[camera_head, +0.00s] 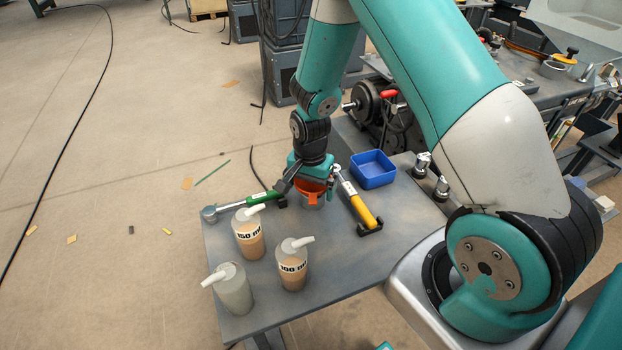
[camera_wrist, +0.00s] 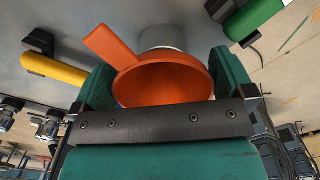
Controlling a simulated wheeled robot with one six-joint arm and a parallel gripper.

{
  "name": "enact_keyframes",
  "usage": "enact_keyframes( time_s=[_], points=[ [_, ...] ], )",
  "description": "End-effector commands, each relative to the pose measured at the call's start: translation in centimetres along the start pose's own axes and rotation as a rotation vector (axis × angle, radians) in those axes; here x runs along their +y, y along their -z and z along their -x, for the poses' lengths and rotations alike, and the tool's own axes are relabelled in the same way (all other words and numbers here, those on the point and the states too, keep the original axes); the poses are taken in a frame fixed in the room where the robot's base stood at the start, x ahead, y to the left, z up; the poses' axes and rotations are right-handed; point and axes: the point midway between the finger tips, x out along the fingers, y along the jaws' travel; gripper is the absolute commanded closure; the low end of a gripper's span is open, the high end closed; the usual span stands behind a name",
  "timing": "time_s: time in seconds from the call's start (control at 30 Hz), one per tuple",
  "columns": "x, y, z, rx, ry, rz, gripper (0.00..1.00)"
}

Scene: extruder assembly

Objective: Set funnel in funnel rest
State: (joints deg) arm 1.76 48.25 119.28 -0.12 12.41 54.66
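The orange funnel (camera_wrist: 165,82), with a flat tab handle, sits between the two fingers of my gripper (camera_wrist: 163,85) in the wrist view. Both fingers look pressed against its rim. In the head view, the funnel (camera_head: 308,186) shows under my gripper (camera_head: 311,180), over the table.
A green-handled tool (camera_head: 262,197) lies left of the gripper, and a yellow-handled tool (camera_head: 362,212) lies right. A blue bin (camera_head: 373,169) stands behind. Three spouted bottles, including the 150 bottle (camera_head: 249,236) and 100 bottle (camera_head: 292,265), stand in front on the grey table (camera_head: 345,262).

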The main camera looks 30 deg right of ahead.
Motion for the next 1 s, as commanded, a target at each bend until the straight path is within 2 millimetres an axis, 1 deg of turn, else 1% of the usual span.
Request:
enact_keyframes(
  time_s=[0.07,0.17,0.27,0.4,0.6,0.7,0.8,0.9,1.0],
  points=[
    [-0.1,0.0,0.5,0.001,0.002,0.0,0.0],
    [-0.1,0.1,1.7,0.003,0.004,0.0,0.0],
    [-0.1,0.1,3.8,0.004,0.006,0.0,0.0],
    [-0.1,0.1,7.5,0.005,0.007,0.0,0.0],
    [-0.1,0.1,12.5,0.004,0.006,0.0,0.0],
    [0.0,0.0,14.5,0.003,0.005,0.0,0.0],
    [0.0,0.0,16.0,0.002,0.003,0.0,0.0],
    [0.0,0.0,16.9,0.001,0.002,0.0,0.0],
    [0.0,0.0,17.3,0.0,0.001,0.0,0.0]
  ],
)
